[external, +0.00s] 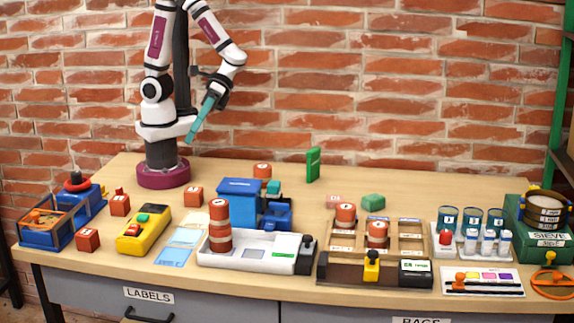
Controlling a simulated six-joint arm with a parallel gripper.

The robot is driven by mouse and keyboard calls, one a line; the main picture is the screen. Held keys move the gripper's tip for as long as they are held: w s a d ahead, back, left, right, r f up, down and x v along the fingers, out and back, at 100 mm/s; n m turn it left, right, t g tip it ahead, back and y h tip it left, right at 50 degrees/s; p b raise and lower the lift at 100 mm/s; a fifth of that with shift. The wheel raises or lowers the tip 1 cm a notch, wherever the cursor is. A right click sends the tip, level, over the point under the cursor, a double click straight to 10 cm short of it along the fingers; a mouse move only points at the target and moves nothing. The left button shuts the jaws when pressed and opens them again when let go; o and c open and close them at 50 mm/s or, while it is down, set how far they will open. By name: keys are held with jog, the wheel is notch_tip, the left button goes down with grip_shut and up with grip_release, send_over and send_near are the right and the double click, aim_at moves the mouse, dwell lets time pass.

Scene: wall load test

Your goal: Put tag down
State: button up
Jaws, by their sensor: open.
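My gripper (191,137) is raised above the back left of the table, its long teal fingers pointing down and left. It is open, and no held thing can be made out. I cannot tell for certain which thing is the tag. A green upright piece (313,165) with a small pale mark stands at the back middle of the table, to the right of my gripper and apart from it. Flat pale blue and cream cards (174,256) lie at the front left, beside the yellow device.
The wooden table (400,178) is clear along its back right. A yellow device (144,231), blue machine (239,198), stacked red-brown weights (219,226), white tray (222,261), wooden rack (330,257), teal cups (447,219) and green sieve box (535,243) crowd the front. Several orange blocks (88,240) lie left.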

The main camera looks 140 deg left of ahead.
jog(key=s+d+m+g+y, duration=0.3)
jog(key=s+m+g, duration=0.2)
jog(key=s+m, duration=0.4)
jog(key=s+a+r+m+y, duration=0.1)
jog(key=s+a+m+y, duration=0.4)
jog(key=a+m+y, duration=0.2)
jog(key=m+y, duration=0.1)
jog(key=m, duration=0.1)
jog(key=shift+s+a+m+t, duration=0.15)
jog(key=shift+a+m+t, duration=0.15)
